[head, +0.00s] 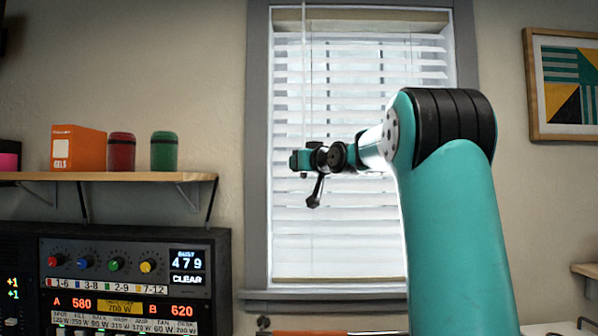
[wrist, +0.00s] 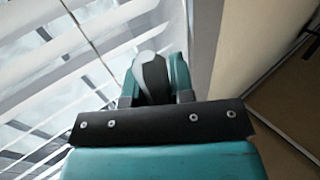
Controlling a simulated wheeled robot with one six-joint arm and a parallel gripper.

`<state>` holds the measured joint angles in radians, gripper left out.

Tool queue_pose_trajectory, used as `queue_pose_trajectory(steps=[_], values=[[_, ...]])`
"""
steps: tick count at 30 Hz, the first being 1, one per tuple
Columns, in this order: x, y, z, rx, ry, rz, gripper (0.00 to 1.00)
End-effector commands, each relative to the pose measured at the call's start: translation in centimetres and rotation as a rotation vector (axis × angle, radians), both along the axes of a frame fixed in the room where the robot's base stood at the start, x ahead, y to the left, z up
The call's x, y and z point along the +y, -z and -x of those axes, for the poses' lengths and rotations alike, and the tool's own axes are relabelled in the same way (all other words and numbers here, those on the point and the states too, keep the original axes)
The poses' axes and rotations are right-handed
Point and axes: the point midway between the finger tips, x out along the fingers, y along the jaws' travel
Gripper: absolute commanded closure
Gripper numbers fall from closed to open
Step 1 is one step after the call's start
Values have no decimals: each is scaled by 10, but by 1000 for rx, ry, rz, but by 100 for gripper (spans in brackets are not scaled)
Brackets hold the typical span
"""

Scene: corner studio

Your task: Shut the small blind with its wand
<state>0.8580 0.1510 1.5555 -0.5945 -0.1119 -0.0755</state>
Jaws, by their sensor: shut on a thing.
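The small blind (head: 360,225) hangs in the window, its white slats tilted with bright gaps between them. Its slats also fill the left of the wrist view (wrist: 50,60). The thin pale wand (head: 304,60) hangs down the blind's left side to my gripper (head: 300,160). My gripper is in front of the blind, left of its middle, and is shut on the wand. In the wrist view, the fingers of my gripper (wrist: 155,75) are close together around a grey and dark piece. The exact grip on the wand is partly hidden by the fingers.
The grey window frame (head: 257,150) borders the blind. At left, a wall shelf (head: 110,176) holds an orange box (head: 78,148), a red canister (head: 121,152) and a green canister (head: 164,151), above a control panel (head: 130,280). A framed picture (head: 565,85) hangs at right.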

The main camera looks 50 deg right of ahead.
Motion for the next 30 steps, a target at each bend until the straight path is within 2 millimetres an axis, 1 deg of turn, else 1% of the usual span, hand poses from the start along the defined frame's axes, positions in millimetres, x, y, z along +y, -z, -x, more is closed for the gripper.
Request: queue_pose_trajectory(steps=[1,3,19,30], values=[[3,5,-1,-4,32,3,100],[3,5,-1,-4,93,3,100],[-5,1,2,0,593,-2,100],[-10,-3,7,4,942,1,100]])
